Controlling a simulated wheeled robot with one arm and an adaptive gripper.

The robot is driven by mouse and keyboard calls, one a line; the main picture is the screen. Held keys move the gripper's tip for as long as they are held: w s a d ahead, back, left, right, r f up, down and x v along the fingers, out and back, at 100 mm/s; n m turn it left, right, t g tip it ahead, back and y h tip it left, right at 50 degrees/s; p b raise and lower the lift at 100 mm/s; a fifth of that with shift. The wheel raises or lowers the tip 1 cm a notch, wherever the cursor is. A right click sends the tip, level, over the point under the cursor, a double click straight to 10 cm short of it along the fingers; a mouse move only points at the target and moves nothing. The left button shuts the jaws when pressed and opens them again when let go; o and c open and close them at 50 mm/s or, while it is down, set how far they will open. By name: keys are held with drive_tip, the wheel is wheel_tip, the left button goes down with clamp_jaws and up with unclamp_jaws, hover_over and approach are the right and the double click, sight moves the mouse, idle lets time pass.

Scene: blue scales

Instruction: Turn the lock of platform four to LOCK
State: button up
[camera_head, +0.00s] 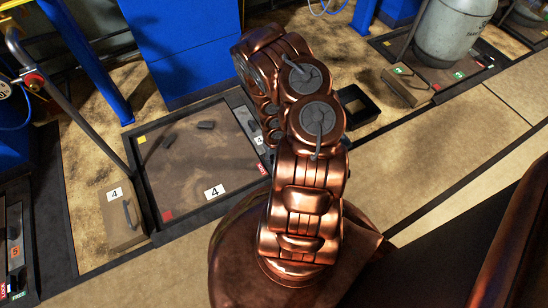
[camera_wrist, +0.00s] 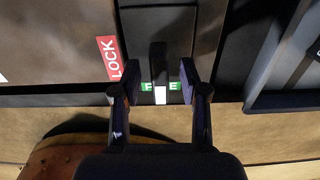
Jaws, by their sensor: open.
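The platform marked 4 (camera_head: 205,150) is a brown plate in a dark frame, left of my arm in the head view. A red LOCK label (camera_head: 262,168) shows at its right edge, and my arm covers much of that side. In the wrist view, the dark lock handle (camera_wrist: 158,62) has a white mark at its near end, lying over the green FREE label (camera_wrist: 147,86). The red LOCK label (camera_wrist: 110,58) is to its left. My gripper (camera_wrist: 160,81) is open, with one finger on each side of the handle; contact is not clear. The head view hides the gripper.
A box (camera_head: 121,216) with a 4 and a handle stands left of the platform. Blue columns (camera_head: 180,45) stand behind. A grey tank (camera_head: 452,35) is on another platform at the upper right. Pale floor (camera_head: 440,165) is open at right.

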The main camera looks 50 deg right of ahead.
clamp_jaws()
drive_tip(key=shift+m, duration=0.3)
drive_tip(key=m+p, duration=0.1)
drive_tip(key=m, duration=0.2)
drive_tip(key=shift+r+m+p, duration=0.1)
drive_tip(key=shift+m+p, duration=0.2)
drive_tip(key=shift+p, duration=0.05)
drive_tip(key=m+p, duration=0.1)
drive_tip(key=m, duration=0.3)
drive_tip(key=shift+m, duration=0.3)
drive_tip(key=m, duration=0.4)
drive_tip(key=shift+p, duration=0.3)
drive_tip(key=m, duration=0.5)
drive_tip(key=shift+m, duration=0.3)
